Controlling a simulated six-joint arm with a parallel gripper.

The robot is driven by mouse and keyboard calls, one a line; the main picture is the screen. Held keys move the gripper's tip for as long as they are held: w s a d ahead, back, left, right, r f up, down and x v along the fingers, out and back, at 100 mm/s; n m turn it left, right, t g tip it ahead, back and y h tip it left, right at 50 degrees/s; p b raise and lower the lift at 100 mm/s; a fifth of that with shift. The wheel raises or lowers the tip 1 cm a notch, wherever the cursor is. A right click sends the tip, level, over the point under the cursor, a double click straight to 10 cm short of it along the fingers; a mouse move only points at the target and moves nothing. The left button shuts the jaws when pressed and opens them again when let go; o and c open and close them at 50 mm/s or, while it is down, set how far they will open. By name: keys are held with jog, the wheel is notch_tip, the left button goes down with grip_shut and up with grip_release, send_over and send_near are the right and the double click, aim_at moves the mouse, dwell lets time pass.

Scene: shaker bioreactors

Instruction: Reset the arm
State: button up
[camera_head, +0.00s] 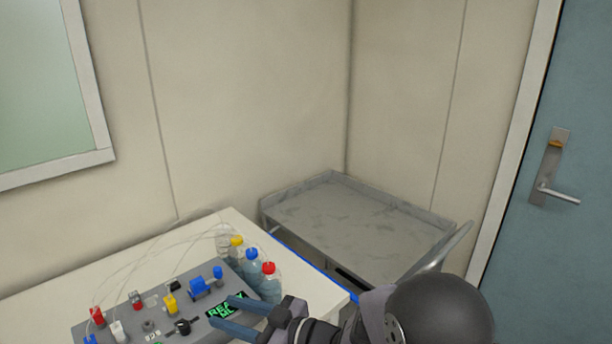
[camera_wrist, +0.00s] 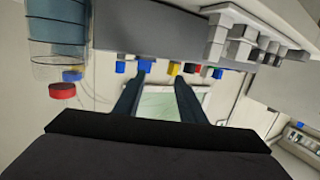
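My gripper (camera_head: 220,311) is in the lower middle of the head view, over the right part of the grey control panel (camera_head: 128,324). Its two dark blue-grey fingers are apart, with nothing between them. In the wrist view my gripper (camera_wrist: 158,82) also shows both fingers spread and empty. My dark arm joint fills the lower right of the head view. Green text on the panel's display (camera_head: 228,305) is partly covered by the fingers. I cannot tell whether the fingers touch the panel.
Bottles with yellow, blue and red caps (camera_head: 268,268) stand behind the panel, close to my gripper, with thin tubes running from them. The panel carries a blue valve (camera_head: 200,287) and coloured knobs. An empty grey cart (camera_head: 340,212) stands in the corner. A blue door (camera_head: 560,230) is at right.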

jog(key=w+d+r+m+t+h+p, duration=0.2)
jog(key=w+d+r+t+h+p, duration=0.15)
jog(key=d+r, duration=0.2)
jog(key=w+d+f+m+h+p, duration=0.1)
jog(key=d+f+m+h, duration=0.25)
jog(key=d, duration=0.45)
jog(key=d+f+m+h+p, duration=0.1)
jog(key=d+f+m+h, duration=0.15)
jog(key=d+h, duration=0.45)
jog(key=s+d+f+m+g+h+p, duration=0.15)
jog(key=s+d+m+g, duration=0.3)
jog(key=s+d, duration=0.6)
jog(key=s+m+g, duration=0.1)
jog(key=s+g, duration=0.4)
jog(key=s, duration=0.6)
jog(key=shift+s+d+f+p, duration=0.3)
jog(key=shift+s+d+p, duration=0.05)
jog(key=shift+d+p, duration=0.05)
